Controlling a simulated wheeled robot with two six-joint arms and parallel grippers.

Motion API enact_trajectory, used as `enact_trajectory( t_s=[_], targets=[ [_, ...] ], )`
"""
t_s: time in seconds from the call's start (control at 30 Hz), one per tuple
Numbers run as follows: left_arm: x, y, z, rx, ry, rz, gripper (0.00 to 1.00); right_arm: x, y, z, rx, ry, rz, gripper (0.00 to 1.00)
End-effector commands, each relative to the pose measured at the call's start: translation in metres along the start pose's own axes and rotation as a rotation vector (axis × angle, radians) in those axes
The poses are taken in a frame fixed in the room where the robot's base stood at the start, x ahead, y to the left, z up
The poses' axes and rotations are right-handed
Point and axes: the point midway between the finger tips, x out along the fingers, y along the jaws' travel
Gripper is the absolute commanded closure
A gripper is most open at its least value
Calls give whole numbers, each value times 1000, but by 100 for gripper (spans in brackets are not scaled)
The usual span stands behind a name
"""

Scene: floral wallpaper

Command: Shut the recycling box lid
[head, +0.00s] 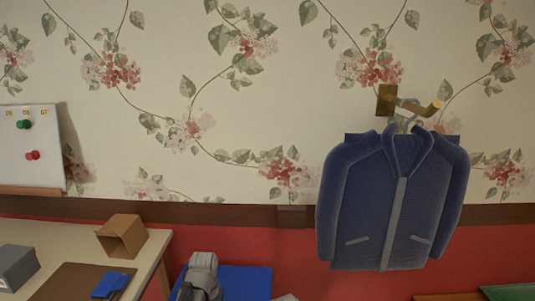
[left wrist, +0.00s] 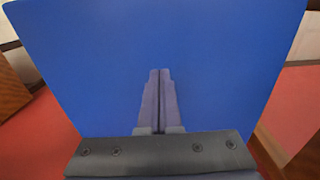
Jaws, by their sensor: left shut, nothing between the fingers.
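A flat blue panel (head: 245,282), which looks like the recycling box lid, shows at the bottom of the head view, partly behind my left arm and cut by the frame edge. In the left wrist view the blue panel (left wrist: 225,65) fills most of the picture. My left gripper (left wrist: 160,72) is shut and empty, its fingers pointing toward the panel's face. I cannot tell whether they touch it. The box body under the panel is hidden. My right gripper is not in view.
A table (head: 150,247) at the left holds an open brown box (head: 122,236), a grey box (head: 15,268) and blue pieces on a brown board (head: 68,283). A blue jacket (head: 370,205) hangs on a wall hook (head: 410,104). A green panel (head: 510,292) shows at bottom right.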

Motion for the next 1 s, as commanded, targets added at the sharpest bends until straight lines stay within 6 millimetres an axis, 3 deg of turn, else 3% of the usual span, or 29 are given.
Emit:
enact_trajectory(
  t_s=[0.17,1.0],
  targets=[
    [-5,0,0,0,0,0,100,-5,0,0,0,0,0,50],
    [-69,0,0,0,0,0,100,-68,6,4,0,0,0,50]
  ],
)
